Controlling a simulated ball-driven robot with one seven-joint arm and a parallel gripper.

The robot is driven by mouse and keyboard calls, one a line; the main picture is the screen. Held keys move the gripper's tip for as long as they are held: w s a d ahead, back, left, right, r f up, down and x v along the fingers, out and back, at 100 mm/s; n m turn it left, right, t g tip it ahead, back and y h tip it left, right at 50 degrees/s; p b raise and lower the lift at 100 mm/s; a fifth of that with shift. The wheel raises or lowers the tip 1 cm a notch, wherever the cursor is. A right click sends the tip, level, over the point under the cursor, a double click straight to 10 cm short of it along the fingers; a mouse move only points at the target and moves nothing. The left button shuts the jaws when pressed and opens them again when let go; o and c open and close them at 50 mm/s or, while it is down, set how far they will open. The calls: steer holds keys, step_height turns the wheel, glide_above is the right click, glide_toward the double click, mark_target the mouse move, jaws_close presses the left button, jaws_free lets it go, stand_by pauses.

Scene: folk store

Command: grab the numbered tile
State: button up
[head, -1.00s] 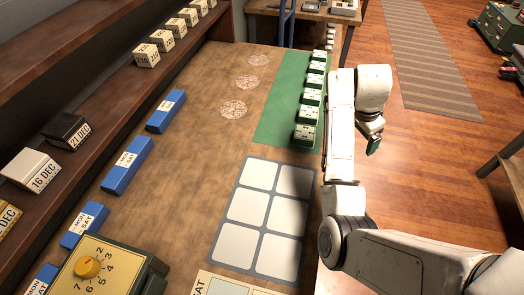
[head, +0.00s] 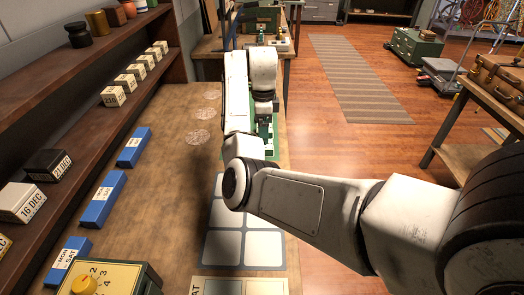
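Small white tiles (head: 266,122) stand on a green mat (head: 271,150) at the right edge of the wooden table. Most of them and most of the mat are hidden behind my arm, and no numbers are legible on them. My gripper (head: 264,107) hangs over the mat, just above or in front of the tiles. Its fingers are dark and too small and covered to tell whether they are open or hold anything.
A grey board with white squares (head: 242,248) lies in front of the mat. Blue day blocks (head: 101,200) line the left side, below a shelf with date blocks (head: 20,201). A yellow dial box (head: 110,277) stands at the front. Bare wood lies mid-table.

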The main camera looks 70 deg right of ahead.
steer(key=shift+s+d+f+p, duration=0.1)
steer(key=shift+f+p, duration=0.1)
steer(key=shift+f, duration=1.25)
steer(key=shift+s+f+p, duration=0.1)
steer(key=shift+f+p, duration=0.1)
steer(key=shift+f, duration=1.25)
steer(key=shift+c, duration=0.3)
steer(key=c, duration=1.2)
